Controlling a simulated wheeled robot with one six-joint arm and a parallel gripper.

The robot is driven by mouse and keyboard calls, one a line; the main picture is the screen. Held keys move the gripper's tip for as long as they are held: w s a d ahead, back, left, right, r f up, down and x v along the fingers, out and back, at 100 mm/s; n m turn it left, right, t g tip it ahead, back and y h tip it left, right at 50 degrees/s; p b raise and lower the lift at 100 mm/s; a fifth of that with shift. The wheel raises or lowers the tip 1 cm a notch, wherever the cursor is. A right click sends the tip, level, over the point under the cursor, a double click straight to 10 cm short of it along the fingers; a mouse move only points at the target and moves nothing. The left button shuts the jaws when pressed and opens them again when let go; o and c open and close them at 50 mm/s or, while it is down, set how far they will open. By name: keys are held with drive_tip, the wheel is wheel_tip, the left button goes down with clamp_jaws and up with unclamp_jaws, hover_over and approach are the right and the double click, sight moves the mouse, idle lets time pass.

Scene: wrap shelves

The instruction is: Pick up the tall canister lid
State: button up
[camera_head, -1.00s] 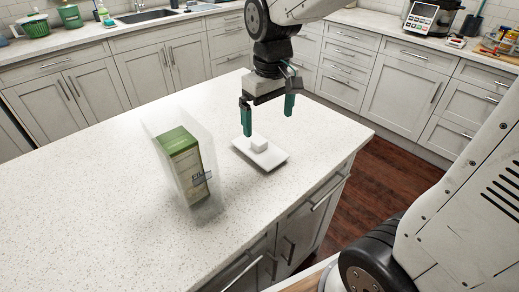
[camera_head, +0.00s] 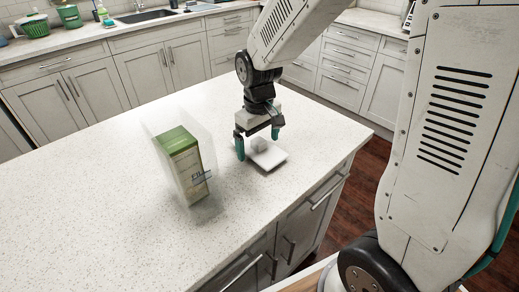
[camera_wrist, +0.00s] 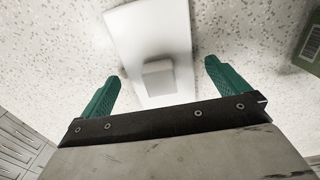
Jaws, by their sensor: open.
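The canister lid (camera_head: 271,160) is a flat white rectangular plate with a small raised block-shaped knob (camera_head: 260,144), lying on the speckled counter. In the wrist view the lid (camera_wrist: 150,32) runs up the middle, and its knob (camera_wrist: 158,77) is between the two green fingers, apart from both. My gripper (camera_head: 257,145) is open and points down, low over the lid. In the wrist view my gripper (camera_wrist: 160,85) holds nothing. A clear canister (camera_head: 160,150) with a green and beige box (camera_head: 184,165) inside stands to the left of the lid.
The white speckled counter (camera_head: 90,190) is clear around the lid and canister, with its edge to the right. A sink (camera_head: 147,16), a green colander (camera_head: 35,27) and a green pot (camera_head: 70,15) are on the far counter.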

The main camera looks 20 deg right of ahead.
drive_tip(key=shift+c, duration=0.3)
drive_tip(key=c, duration=1)
drive_tip(key=shift+c, duration=0.2)
